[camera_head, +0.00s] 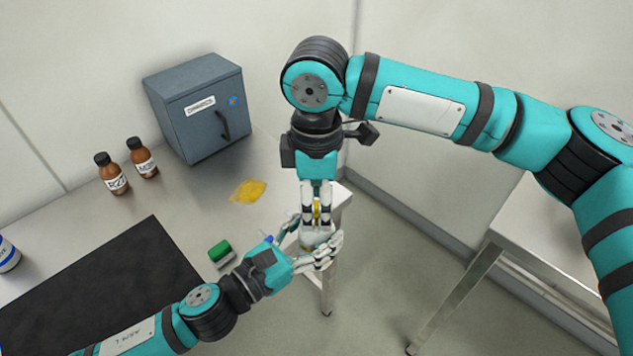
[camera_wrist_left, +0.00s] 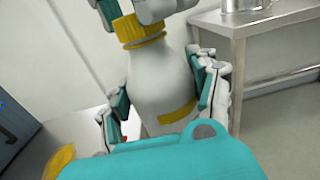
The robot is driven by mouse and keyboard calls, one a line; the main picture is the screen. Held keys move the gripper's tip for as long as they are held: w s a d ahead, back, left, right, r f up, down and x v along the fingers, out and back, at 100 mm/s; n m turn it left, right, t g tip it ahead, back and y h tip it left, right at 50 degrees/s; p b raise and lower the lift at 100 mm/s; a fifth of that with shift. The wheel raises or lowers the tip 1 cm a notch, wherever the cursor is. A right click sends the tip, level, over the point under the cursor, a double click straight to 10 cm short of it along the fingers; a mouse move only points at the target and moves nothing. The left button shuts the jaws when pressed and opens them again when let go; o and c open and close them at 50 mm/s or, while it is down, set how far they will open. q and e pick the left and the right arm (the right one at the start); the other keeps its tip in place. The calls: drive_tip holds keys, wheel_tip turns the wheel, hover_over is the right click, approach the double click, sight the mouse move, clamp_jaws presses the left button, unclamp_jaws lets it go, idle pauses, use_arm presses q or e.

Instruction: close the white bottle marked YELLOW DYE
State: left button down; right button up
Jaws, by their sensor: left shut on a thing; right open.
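The white bottle (camera_wrist_left: 152,80) has a yellow cap (camera_wrist_left: 138,30) on its neck and a yellow label patch low on its side; no lettering is readable. My left gripper (camera_head: 315,252) is shut on the bottle's body, with fingers on both sides of it in the left wrist view. The bottle is held off the table, tilted slightly in the wrist view. My right gripper (camera_head: 317,214) points down from above, open, with its fingers around the cap. The fingers hide most of the bottle in the head view. How tightly the cap sits cannot be told.
Two brown bottles (camera_head: 113,174) and a grey cabinet (camera_head: 200,108) stand on the table behind. A metal side table (camera_head: 560,240) stands right.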

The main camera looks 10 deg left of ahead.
drive_tip(key=shift+f, duration=0.4)
drive_tip(key=shift+c, duration=0.2)
clamp_jaws()
drive_tip(key=shift+o, duration=1)
unclamp_jaws()
wheel_tip(320, 180, up, 12)
